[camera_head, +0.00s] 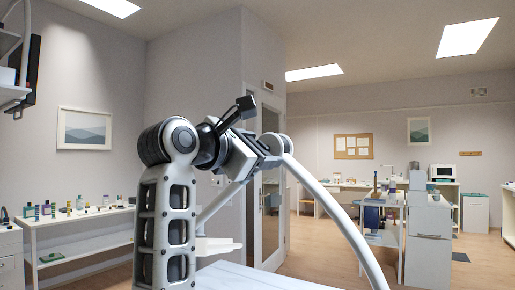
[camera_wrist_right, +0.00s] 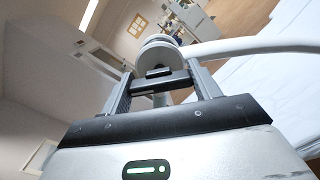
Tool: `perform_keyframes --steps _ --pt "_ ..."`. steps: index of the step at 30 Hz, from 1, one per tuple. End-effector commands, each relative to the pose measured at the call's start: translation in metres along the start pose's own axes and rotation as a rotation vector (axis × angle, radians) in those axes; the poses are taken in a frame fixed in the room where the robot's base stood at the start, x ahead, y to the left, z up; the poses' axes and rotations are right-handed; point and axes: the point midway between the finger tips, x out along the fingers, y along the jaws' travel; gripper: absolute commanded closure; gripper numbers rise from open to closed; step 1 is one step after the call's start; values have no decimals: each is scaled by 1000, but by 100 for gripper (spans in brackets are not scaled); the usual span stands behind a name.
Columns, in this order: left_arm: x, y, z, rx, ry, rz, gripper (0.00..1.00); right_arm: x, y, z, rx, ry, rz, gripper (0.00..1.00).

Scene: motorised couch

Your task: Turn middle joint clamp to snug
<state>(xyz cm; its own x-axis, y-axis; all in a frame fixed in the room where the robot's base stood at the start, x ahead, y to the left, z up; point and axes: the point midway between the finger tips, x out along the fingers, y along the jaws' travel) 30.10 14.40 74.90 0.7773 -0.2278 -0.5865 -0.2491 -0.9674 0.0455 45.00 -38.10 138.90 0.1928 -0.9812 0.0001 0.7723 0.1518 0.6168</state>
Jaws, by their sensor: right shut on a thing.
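The middle joint clamp (camera_head: 276,144) is a round, pale joint at the top of a curved white tube, in the centre of the head view. In the right wrist view the round joint (camera_wrist_right: 158,48) sits just beyond the fingertips, with a dark bar (camera_wrist_right: 160,83) between the fingers. My right gripper (camera_head: 265,150) comes to it from the left and is shut on the clamp; the fingers also show in the wrist view (camera_wrist_right: 161,80). The contact is partly hidden by the fingers in the head view. My left gripper is not in view.
The curved white tube (camera_head: 340,207) runs down to the right, over a pale flat surface (camera_head: 245,277). A shelf table with bottles (camera_head: 80,222) stands at the left. A grey cabinet (camera_head: 428,240) and benches stand at the right rear. Open floor lies between them.

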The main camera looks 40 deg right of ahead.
Motion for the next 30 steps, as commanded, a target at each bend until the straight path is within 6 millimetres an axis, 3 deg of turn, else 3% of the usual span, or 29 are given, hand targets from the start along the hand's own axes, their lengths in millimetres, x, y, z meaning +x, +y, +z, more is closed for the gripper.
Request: perform_keyframes --steps 15,30 --pt "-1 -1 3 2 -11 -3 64 0 0 0 -358 3 -2 61" --pt "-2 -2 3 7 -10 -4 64 0 0 0 -440 1 -2 61"
